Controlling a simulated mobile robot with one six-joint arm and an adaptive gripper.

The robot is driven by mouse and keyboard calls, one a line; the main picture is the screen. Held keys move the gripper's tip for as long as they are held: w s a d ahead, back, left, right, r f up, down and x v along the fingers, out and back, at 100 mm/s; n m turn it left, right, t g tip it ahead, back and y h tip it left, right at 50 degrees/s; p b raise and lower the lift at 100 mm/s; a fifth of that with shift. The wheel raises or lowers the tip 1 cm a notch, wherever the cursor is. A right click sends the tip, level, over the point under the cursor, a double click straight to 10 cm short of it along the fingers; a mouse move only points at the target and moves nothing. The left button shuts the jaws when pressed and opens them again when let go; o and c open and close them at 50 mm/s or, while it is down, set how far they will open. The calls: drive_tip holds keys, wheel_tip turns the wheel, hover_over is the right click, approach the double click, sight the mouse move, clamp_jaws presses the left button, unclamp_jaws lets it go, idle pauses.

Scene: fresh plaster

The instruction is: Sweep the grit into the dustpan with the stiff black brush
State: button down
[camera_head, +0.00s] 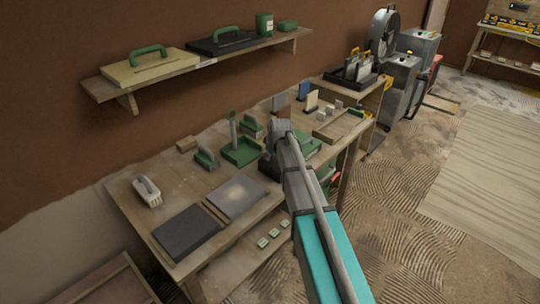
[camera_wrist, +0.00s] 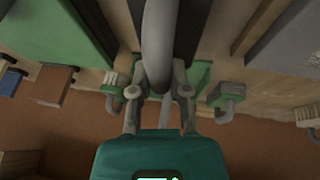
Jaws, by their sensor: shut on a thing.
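My gripper (camera_wrist: 160,82) is shut on a thick grey handle (camera_wrist: 160,40), which I take to be the brush's. It hides most of what is under it, so the bristles cannot be made out. In the head view my gripper (camera_head: 271,160) is dark, over the middle of the bench, partly behind my arm. The green dustpan (camera_head: 240,154), with an upright handle, stands on the bench just left of it. Part of a green thing, probably the dustpan (camera_wrist: 201,76), shows behind the fingers in the wrist view. I cannot make out the grit for certain.
On the bench (camera_head: 150,212) are a dark slab (camera_head: 186,232), a grey slab (camera_head: 236,198) with a pale patch, a white brush-like tool (camera_head: 147,190) and green floats (camera_head: 206,158). A shelf (camera_head: 130,89) with tools hangs above.

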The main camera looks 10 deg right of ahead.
drive_tip(key=shift+s+d+r, duration=0.1)
drive_tip(key=shift+s+d, duration=0.45)
drive_tip(key=shift+s, duration=0.2)
drive_tip(key=shift+s+d, duration=0.55)
drive_tip(key=shift+s, duration=0.2)
drive_tip(key=shift+r, duration=0.1)
wheel_tip(320, 180, up, 6)
drive_tip(key=p, duration=0.6)
drive_tip(key=shift+r+p, duration=1.45)
drive_tip(key=shift+p, duration=0.2)
drive_tip(key=shift+w+f, duration=0.1)
drive_tip(key=shift+f, duration=0.1)
